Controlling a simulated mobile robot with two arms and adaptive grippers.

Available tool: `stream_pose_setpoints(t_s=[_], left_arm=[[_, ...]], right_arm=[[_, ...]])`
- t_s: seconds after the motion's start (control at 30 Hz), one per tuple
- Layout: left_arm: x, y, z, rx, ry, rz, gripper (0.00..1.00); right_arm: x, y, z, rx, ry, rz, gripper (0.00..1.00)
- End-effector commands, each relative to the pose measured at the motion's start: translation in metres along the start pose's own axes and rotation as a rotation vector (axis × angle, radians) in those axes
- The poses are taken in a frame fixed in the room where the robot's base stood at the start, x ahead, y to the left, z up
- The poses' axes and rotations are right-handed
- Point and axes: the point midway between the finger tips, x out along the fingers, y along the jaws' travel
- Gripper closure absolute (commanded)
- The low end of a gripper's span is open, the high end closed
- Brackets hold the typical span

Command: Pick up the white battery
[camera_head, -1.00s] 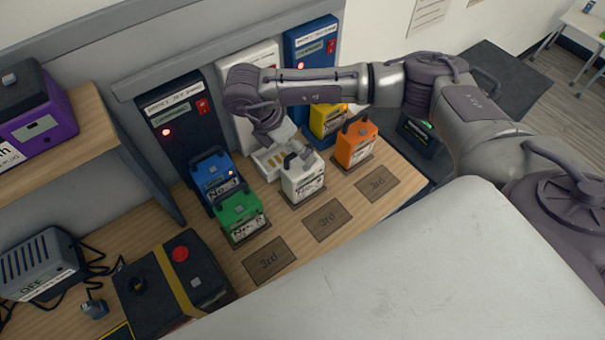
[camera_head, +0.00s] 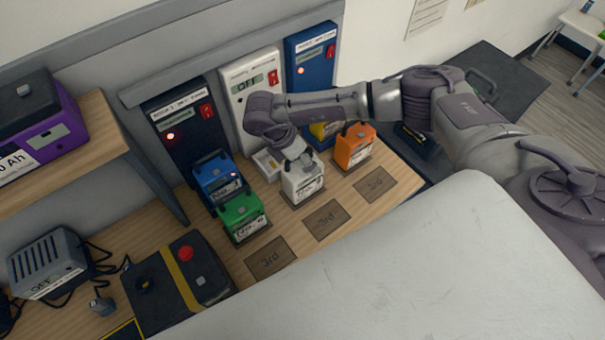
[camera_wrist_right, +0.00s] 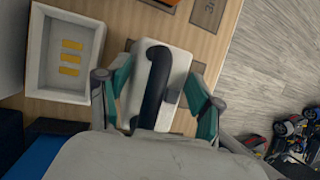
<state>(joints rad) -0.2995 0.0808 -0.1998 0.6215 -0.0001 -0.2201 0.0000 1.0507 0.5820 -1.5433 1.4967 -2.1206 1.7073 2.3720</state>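The white battery (camera_head: 303,187) stands upright on the bench in front of the white charger (camera_head: 251,92). Its dark handle (camera_wrist_right: 155,88) shows in the right wrist view. My right gripper (camera_head: 302,165) is just above the battery, pointing down. In the right wrist view, the gripper's teal-padded fingers (camera_wrist_right: 160,80) are spread on either side of the handle, with gaps to it. The gripper hides part of the battery top in the head view. My left gripper is not in view.
A green battery (camera_head: 242,215) and a blue battery (camera_head: 215,180) stand to the left. The charger's empty tray (camera_wrist_right: 38,55) is beside the gripper. Marked pads (camera_head: 327,219) in front are bare.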

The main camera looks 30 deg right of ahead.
Motion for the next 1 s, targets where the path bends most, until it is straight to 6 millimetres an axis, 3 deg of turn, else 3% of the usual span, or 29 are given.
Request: stream_pose_setpoints(t_s=[0.07, 0.33, 0.73, 1.0], left_arm=[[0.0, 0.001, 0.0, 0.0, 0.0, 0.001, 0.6], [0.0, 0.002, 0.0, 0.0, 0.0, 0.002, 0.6], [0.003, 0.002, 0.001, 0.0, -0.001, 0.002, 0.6], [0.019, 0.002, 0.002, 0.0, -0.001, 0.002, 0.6]], right_arm=[[0.0, 0.0, 0.0, 0.0, 0.0, 0.001, 0.54], [0.0, 0.001, 0.0, 0.001, 0.0, 0.002, 0.99], [-0.007, 0.001, 0.003, 0.003, 0.001, 0.006, 1.0], [-0.034, -0.004, 0.015, 0.003, 0.0, 0.009, 1.0]])
